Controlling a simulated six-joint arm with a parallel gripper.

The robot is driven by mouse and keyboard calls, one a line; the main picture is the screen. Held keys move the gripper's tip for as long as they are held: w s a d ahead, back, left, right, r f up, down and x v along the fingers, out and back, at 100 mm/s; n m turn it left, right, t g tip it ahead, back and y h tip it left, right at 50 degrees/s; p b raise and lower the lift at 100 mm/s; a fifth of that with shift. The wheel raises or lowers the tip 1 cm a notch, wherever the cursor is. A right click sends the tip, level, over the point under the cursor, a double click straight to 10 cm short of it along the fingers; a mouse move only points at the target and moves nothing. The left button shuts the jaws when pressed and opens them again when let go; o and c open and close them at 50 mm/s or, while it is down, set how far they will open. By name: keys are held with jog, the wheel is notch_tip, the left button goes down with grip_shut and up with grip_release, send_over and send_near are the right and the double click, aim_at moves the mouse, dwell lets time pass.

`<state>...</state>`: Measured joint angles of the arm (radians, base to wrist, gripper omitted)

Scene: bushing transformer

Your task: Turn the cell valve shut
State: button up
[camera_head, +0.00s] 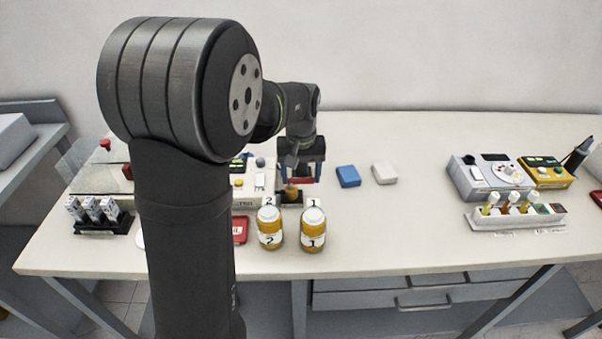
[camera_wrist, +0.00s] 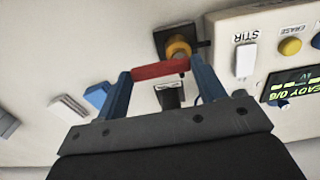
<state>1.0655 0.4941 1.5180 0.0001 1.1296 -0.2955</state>
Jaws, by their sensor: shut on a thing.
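The cell valve appears to be the red bar-shaped handle (camera_wrist: 160,70) beside a yellow-orange round body (camera_wrist: 179,46) on a black square base (camera_wrist: 163,40). In the head view the orange body (camera_head: 291,193) sits low in a black holder, partly hidden by my gripper. My gripper (camera_head: 302,175) points down over it at the back of the bench. In the wrist view its two blue fingers (camera_wrist: 160,76) are at the two ends of the red bar, shut on it. The exact contact and how the handle joins the body are hard to tell.
Two amber jars numbered 2 (camera_head: 269,228) and 1 (camera_head: 313,230) stand just in front. A cream instrument with a STIR label (camera_wrist: 246,40) is close beside the valve. A blue block (camera_head: 348,176) and white block (camera_head: 384,173) lie right.

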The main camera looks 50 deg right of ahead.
aim_at(301, 179)
jog(key=o, duration=1)
notch_tip(301, 179, up, 18)
jog(key=shift+f, duration=0.25)
jog(key=shift+f, duration=0.1)
notch_tip(301, 179, down, 17)
jog(key=shift+f, duration=0.2)
dwell(0.4)
jog(key=shift+r, duration=0.1)
